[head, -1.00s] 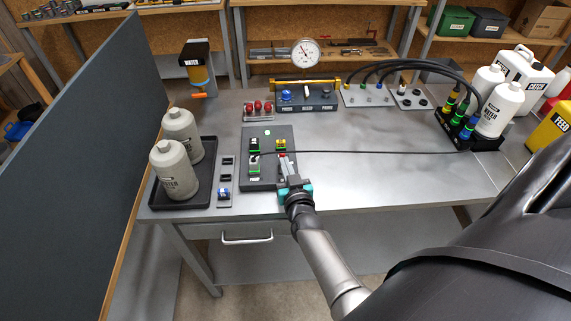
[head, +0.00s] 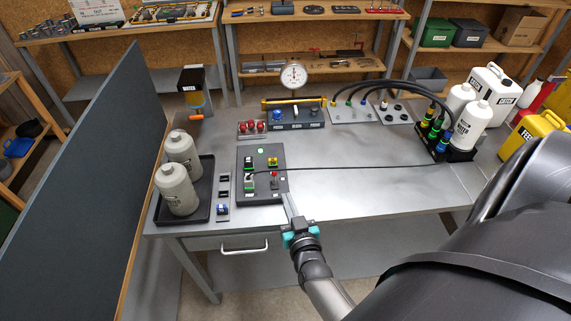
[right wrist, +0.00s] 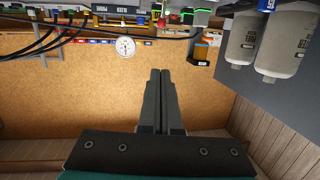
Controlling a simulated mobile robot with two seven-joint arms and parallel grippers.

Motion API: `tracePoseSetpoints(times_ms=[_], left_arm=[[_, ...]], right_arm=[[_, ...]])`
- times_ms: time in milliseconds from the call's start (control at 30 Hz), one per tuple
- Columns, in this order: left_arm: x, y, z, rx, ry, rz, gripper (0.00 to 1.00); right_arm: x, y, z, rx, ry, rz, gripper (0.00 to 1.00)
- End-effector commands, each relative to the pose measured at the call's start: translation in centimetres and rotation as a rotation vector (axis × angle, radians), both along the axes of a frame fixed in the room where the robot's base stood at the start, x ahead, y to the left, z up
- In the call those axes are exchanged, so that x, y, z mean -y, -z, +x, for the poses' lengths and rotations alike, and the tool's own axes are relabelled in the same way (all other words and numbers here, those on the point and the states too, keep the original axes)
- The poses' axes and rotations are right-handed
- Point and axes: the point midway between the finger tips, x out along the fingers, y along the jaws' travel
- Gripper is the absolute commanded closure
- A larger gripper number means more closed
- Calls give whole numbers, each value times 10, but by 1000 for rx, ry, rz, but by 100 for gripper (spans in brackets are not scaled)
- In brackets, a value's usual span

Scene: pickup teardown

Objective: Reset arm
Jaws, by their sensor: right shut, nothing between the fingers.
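My right gripper (head: 291,206) is shut and empty. In the head view it is at the front edge of the bench, a little right of and in front of the dark control panel (head: 247,190), apart from it. The panel carries a green light, a yellow-topped part, a red-marked lever (head: 274,180) and a black and green connector (head: 249,181). In the right wrist view the two closed fingers (right wrist: 162,88) lie together with nothing between them. My left gripper is not in view.
Two grey bottles (head: 177,188) stand in a black tray (head: 203,212) at the left. A black cable (head: 360,168) crosses the bench from the panel toward the hose block (head: 440,150) at right. A dial gauge (head: 293,76) stands behind. The bench's front middle (head: 380,195) is clear.

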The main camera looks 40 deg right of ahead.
Motion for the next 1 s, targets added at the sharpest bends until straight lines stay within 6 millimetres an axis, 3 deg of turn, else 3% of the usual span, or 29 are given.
tracePoseSetpoints(times_ms=[700,767,867,1000], left_arm=[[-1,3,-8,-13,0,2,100],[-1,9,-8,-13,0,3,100],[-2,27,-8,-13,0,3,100],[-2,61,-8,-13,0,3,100]], right_arm=[[-3,5,-4,-10,-6,3,100],[-8,19,-5,-32,-22,9,100],[-22,61,-11,-101,-69,27,100],[-53,148,-31,-256,-167,66,100]])
